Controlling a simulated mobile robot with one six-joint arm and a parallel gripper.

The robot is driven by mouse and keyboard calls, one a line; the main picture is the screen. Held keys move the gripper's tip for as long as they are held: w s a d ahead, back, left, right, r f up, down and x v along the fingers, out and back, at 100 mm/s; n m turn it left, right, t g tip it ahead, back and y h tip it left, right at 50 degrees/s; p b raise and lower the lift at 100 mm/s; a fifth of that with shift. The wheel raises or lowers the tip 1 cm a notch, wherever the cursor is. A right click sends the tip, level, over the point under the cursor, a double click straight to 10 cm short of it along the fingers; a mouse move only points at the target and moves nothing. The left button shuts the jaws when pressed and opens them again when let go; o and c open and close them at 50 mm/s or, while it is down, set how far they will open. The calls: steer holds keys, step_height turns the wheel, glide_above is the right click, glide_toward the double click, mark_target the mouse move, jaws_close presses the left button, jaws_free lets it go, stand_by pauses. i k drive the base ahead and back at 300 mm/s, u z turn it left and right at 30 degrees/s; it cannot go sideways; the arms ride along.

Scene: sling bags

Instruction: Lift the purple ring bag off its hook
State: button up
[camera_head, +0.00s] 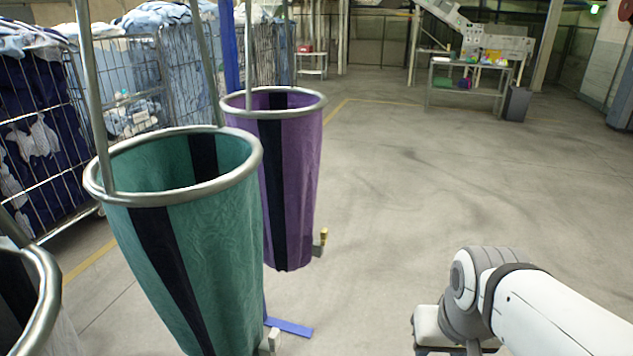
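The purple ring bag (301,170) hangs upright in the middle left, with a black vertical stripe and a round metal ring (308,110) at its mouth. A metal rod rises from the ring and leaves the top of the picture, so its hook is hidden. The green bag in front covers part of its left side. My arm (550,310) shows at the lower right, well apart from the purple bag. Its fingers do not show, and nothing of mine touches the bag.
A green ring bag (215,250) hangs nearer, at left. Another ring bag (45,310) is cut off at the lower left. A blue post (230,45) stands behind, with a blue foot (290,327) on the floor. Laundry cages (130,85) line the left. Floor right of the bags is clear.

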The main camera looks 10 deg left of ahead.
mark_target(287, 121)
steer(key=u, duration=0.2)
steer(key=i, duration=1.25)
steer(key=u, duration=0.9)
steer(key=k, duration=0.8)
steer(key=u, duration=0.1)
steer(key=i, duration=0.9)
steer(key=z, duration=0.1)
